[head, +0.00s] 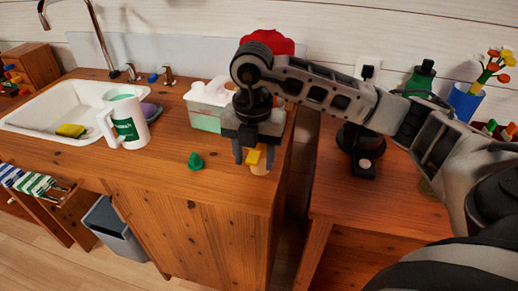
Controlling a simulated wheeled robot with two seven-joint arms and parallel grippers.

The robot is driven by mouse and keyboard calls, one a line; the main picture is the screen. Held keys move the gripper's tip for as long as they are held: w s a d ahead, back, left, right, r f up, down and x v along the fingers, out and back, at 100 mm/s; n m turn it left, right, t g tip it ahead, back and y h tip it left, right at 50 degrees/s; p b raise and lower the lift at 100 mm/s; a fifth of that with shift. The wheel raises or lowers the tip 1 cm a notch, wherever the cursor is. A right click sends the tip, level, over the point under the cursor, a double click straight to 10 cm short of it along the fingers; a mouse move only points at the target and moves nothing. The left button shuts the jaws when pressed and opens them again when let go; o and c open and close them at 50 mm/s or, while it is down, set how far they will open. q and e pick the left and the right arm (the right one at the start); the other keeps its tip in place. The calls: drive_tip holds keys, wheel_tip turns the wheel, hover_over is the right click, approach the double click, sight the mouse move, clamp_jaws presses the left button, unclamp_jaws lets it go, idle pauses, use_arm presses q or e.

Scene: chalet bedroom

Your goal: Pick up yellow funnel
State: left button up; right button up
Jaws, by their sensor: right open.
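A small yellow thing (253,158), which looks like the yellow funnel, shows between the fingertips of my right gripper near the front right corner of the wooden counter (190,183). My right gripper (254,155) points down and is open, with a finger on either side of it. I cannot tell whether the fingers touch it. A pale tan thing (260,169) shows just below and beside the yellow one, partly hidden. My left gripper is not in view.
A green cone-like piece (195,161) stands left of the gripper. A white-and-green container (209,104) and a red thing (268,42) are behind it. A white pitcher (128,120) stands by the sink (30,122). A gap separates the counter from the right table (395,205).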

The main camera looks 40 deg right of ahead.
wheel_tip(320, 180, down, 2)
drive_tip(key=shift+f, duration=0.3)
drive_tip(key=c, duration=1.1)
drive_tip(key=shift+o, duration=0.2)
drive_tip(key=shift+r, duration=0.1)
